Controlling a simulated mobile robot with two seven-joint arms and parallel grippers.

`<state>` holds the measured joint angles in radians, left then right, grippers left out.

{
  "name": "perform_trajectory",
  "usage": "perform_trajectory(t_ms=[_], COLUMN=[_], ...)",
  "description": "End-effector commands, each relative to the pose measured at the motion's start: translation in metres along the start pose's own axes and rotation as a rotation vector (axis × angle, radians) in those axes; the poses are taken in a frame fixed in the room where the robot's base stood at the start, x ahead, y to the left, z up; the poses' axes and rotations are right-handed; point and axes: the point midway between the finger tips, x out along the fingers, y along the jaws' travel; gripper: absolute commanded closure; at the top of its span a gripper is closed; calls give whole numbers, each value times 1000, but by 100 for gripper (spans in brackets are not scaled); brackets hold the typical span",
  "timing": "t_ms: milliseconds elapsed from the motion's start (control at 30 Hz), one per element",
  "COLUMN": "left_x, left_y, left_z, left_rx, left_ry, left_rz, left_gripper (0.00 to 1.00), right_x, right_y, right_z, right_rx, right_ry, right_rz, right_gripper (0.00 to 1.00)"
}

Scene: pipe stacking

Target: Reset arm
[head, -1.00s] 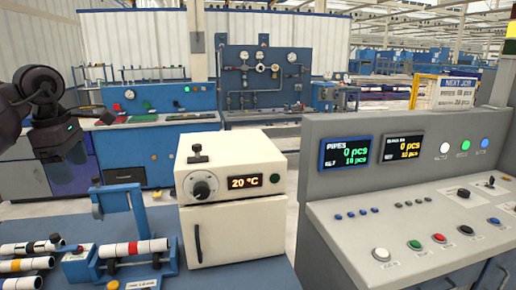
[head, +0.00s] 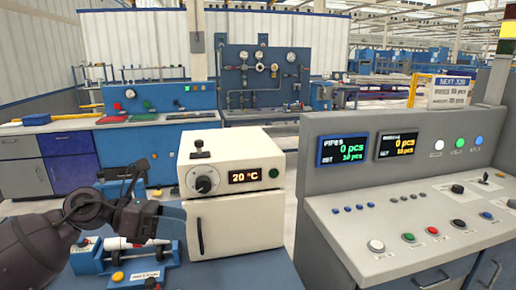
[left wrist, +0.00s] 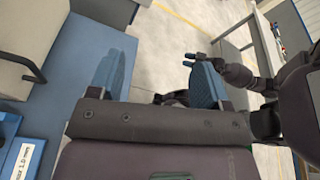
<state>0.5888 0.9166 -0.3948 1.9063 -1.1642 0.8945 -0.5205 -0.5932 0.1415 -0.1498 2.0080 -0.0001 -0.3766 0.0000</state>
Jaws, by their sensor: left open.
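My left arm comes in from the lower left in the head view. A white pipe with a dark red band (head: 118,243) lies at the fixture, partly hidden by my arm. A dark arm with a small gripper end (left wrist: 197,61) shows in the left wrist view, probably my right one; its jaws are too small to judge.
A grey control console (head: 400,215) with two displays stands at the right. Blue workbenches (head: 135,150) stand behind. The blue table top (head: 255,272) is bare in front of the white box. Open floor (left wrist: 155,45) shows between the fingers in the wrist view.

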Motion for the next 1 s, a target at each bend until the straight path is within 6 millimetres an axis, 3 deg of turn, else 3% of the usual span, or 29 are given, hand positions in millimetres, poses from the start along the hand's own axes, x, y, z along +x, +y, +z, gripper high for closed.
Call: perform_trajectory(t_ms=[100,233,433,567,767,1000], left_x=[12,12,-6,-24,-54,-82], left_y=[-12,-17,-11,-2,9,-3], left_z=[-1,-1,-14,-38,-96,-196], left_rx=[-170,-375,-729,-977,-1373,-1859], left_ry=[-232,-478,-836,-1056,-1371,-1700], left_rz=[-24,-25,10,60,178,396], left_gripper=[29,29,29,29,29,29], right_x=[0,0,0,0,0,0], right_y=[0,0,0,0,0,1], right_z=[0,0,0,0,0,0], right_rx=[0,0,0,0,-1,-4], right_ry=[-1,-1,-1,-1,-1,-1], right_rz=[0,0,0,0,0,-1], right_gripper=[57,57,57,57,57,57])
